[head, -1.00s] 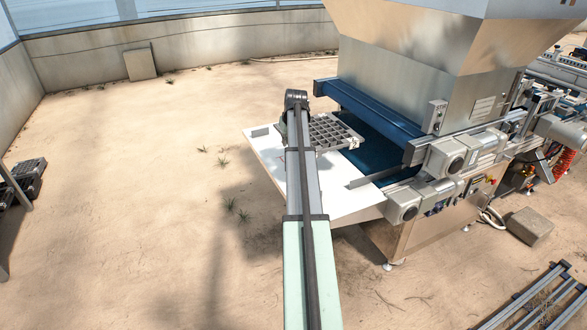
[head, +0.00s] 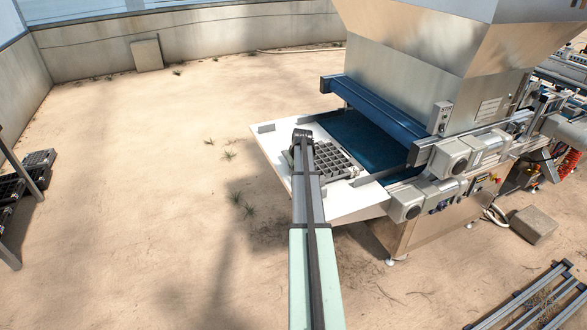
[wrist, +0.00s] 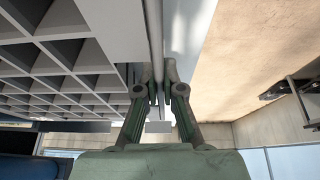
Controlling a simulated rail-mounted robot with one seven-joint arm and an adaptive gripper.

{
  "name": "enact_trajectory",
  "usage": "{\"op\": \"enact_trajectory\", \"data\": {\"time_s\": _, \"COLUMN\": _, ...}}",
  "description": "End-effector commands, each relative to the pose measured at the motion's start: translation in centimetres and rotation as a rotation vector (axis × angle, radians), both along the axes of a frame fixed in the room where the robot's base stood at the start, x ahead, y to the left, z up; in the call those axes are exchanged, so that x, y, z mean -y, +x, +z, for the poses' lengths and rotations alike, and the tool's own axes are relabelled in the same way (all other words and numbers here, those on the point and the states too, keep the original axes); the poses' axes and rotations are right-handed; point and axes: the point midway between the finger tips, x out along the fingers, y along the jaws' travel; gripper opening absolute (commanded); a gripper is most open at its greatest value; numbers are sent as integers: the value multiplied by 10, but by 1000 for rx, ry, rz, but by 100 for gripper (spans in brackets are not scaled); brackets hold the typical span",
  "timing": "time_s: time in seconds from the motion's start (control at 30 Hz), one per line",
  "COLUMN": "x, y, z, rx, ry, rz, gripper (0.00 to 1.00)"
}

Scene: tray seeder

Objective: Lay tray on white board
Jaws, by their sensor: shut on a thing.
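The grey seedling tray (head: 337,164) has a grid of square cells and lies flat over the white board (head: 352,204). It is close to the board's surface; I cannot tell whether it touches. My gripper (wrist: 155,78) is shut on the tray's side wall, and the tray's cells (wrist: 60,60) fill the left of the wrist view. In the head view my gripper (head: 302,148) is at the tray's left edge, mostly hidden by my arm, which also covers part of the board.
The blue belt (head: 368,138) of the seeder starts right behind the board, under a blue crossbar (head: 385,105). A raised metal guide (head: 385,172) runs at the board's right. Black trays (head: 38,160) are stacked at far left. Sandy floor left of the board is clear.

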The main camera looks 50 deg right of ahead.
Motion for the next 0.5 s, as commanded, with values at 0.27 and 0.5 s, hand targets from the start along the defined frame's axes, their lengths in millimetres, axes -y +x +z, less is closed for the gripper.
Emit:
{"op": "enact_trajectory", "data": {"time_s": 0.27, "x": 0, "y": 0, "z": -4, "rx": 1, "ry": -1, "rz": 0, "gripper": 0}}
{"op": "enact_trajectory", "data": {"time_s": 0.5, "x": 0, "y": 0, "z": -7, "rx": 1, "ry": 0, "rz": 0, "gripper": 31}}
